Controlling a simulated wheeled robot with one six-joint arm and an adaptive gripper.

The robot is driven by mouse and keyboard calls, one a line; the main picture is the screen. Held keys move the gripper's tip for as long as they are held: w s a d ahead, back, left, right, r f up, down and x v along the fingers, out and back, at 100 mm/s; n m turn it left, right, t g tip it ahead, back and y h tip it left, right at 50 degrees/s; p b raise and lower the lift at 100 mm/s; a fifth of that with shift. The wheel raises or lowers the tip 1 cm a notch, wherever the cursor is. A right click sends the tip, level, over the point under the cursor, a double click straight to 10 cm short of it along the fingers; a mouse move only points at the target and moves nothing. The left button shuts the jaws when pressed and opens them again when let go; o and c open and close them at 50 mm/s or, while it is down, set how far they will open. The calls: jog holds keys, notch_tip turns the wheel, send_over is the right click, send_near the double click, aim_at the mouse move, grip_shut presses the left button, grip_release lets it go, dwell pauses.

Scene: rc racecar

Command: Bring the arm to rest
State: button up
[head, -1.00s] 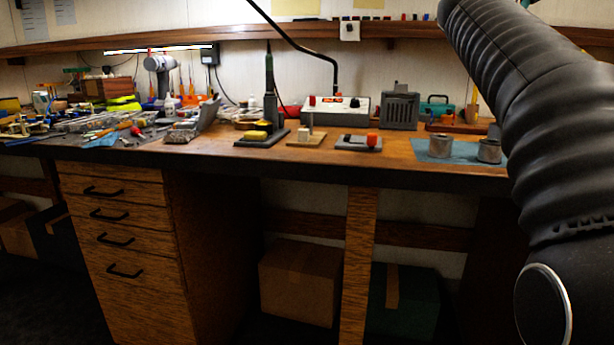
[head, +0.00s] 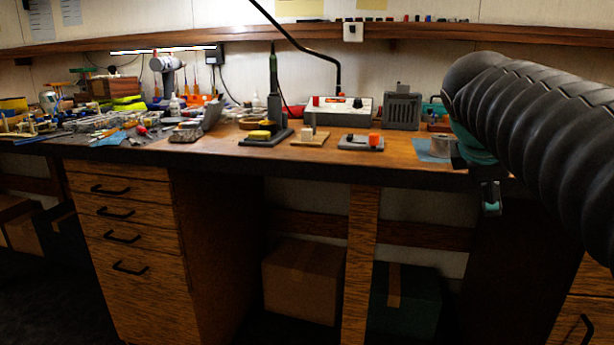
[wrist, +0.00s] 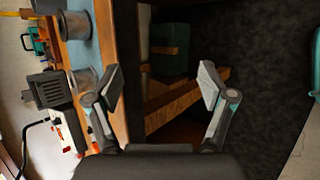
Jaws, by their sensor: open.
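My gripper (wrist: 160,92) is open and empty in the wrist view, its two fingers spread wide apart. Between and beyond the fingers are the bench's front edge and the space under it. In the head view my black ribbed arm (head: 540,130) reaches in from the right side. A teal and dark part of my gripper (head: 490,197) hangs just in front of the bench edge, below the arm. The rest of the gripper is hidden behind the arm.
Boxes (head: 302,280) stand underneath. The floor before the bench is partly clear.

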jog(key=s+a+f+m+y, duration=0.2)
jog(key=s+a+f+m, duration=0.2)
jog(key=f, duration=0.4)
jog(key=s+a+f+m+y, duration=0.2)
jog(key=s+a+f+m, duration=0.3)
jog(key=s+f, duration=0.2)
jog(key=s+a+f+m+g+y, duration=0.1)
jog(key=s+a+f+m, duration=0.3)
jog(key=f, duration=0.5)
jog(key=shift+s+a+m+y, duration=0.35)
jog(key=shift+s+y, duration=0.25)
jog(key=shift+s, duration=0.5)
